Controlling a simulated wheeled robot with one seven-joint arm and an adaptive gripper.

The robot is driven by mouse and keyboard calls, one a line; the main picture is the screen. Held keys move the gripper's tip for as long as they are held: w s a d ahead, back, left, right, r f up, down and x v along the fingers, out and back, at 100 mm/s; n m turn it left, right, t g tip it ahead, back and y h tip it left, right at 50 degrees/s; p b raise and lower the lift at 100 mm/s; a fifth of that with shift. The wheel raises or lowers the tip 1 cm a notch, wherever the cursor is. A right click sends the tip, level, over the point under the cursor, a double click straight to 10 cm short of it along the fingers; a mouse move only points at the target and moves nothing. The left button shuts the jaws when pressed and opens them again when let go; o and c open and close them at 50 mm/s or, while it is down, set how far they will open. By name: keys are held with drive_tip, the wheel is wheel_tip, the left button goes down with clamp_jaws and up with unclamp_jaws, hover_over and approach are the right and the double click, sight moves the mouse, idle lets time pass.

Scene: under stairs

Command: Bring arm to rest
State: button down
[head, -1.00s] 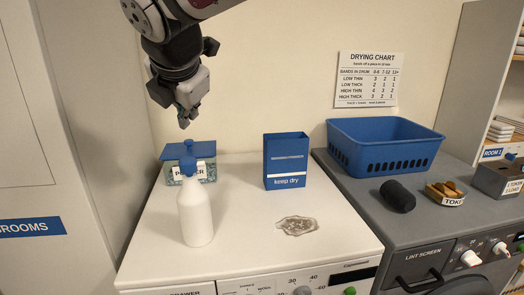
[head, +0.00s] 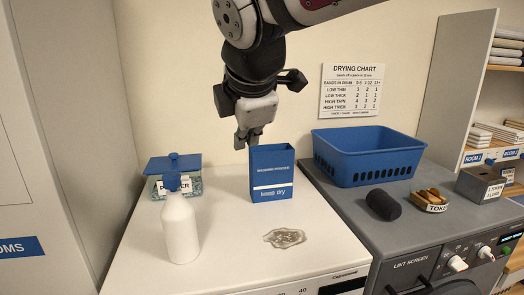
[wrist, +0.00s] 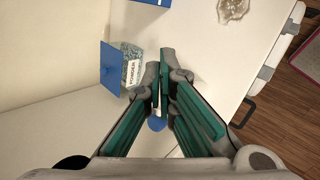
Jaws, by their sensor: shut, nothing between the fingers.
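My gripper (head: 245,138) is shut and empty, pointing down, in the head view. It hangs in the air above the back of the white washer top (head: 222,225), beside the upper left of the blue "keep dry" box (head: 271,172). My arm comes down from the top edge of the head view. In the wrist view my gripper (wrist: 164,62) has its green-padded fingers together with nothing held. They lie in front of part of the bottle's blue top.
A clear spill-like patch (head: 285,238) lies on the washer.

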drive_tip(key=s+d+f+m+g+h, duration=0.1)
drive_tip(key=s+d+f+m, duration=0.1)
drive_tip(key=s+d+m, duration=0.35)
drive_tip(key=s+d+f+m, duration=0.3)
drive_tip(key=d+m, duration=0.3)
drive_tip(key=d, duration=0.4)
drive_tip(key=s+d+f+m+g, duration=0.1)
drive_tip(key=s+d+f+m, duration=0.6)
drive_tip(key=s+m, duration=0.4)
drive_tip(key=shift+f+b, duration=0.4)
drive_tip(key=shift+s, duration=0.1)
